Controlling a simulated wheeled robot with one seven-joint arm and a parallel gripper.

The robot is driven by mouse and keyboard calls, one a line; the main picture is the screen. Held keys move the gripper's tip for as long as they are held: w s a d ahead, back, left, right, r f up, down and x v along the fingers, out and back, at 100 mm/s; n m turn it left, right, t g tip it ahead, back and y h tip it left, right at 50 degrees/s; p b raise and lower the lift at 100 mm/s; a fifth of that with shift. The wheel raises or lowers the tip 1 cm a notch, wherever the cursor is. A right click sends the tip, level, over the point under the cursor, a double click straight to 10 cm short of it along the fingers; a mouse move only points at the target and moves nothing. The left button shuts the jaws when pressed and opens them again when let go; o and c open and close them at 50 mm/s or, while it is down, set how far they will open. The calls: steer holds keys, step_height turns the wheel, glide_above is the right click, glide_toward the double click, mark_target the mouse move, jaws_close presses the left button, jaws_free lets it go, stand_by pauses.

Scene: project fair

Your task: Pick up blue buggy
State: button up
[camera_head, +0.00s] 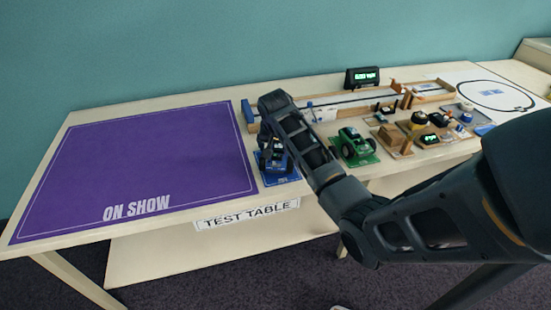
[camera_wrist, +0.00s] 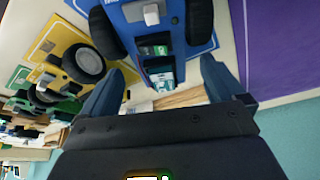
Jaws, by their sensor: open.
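The blue buggy (camera_head: 274,160) stands on a blue mat (camera_head: 283,179) near the front edge of the table, just right of the purple area. In the wrist view the blue buggy (camera_wrist: 138,35) fills the top middle, with a dark wheel at each side. My gripper (camera_wrist: 162,66) is open and empty, one finger at each side of the picture, and the narrow end of the buggy shows between the fingertips. I cannot tell whether they touch it. In the head view my wrist is above and behind the buggy and the fingers are mostly hidden.
The purple ON SHOW area (camera_head: 140,160) at left is bare. A green buggy (camera_head: 354,143) stands right of my forearm. A yellow mat with a dark-wheeled buggy (camera_wrist: 74,58) lies beside the blue one. A wooden track (camera_head: 350,101) and several small items occupy the table's right side.

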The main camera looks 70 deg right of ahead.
mark_target(278, 150)
steer(key=shift+x, duration=2.5)
steer(key=c, duration=0.9)
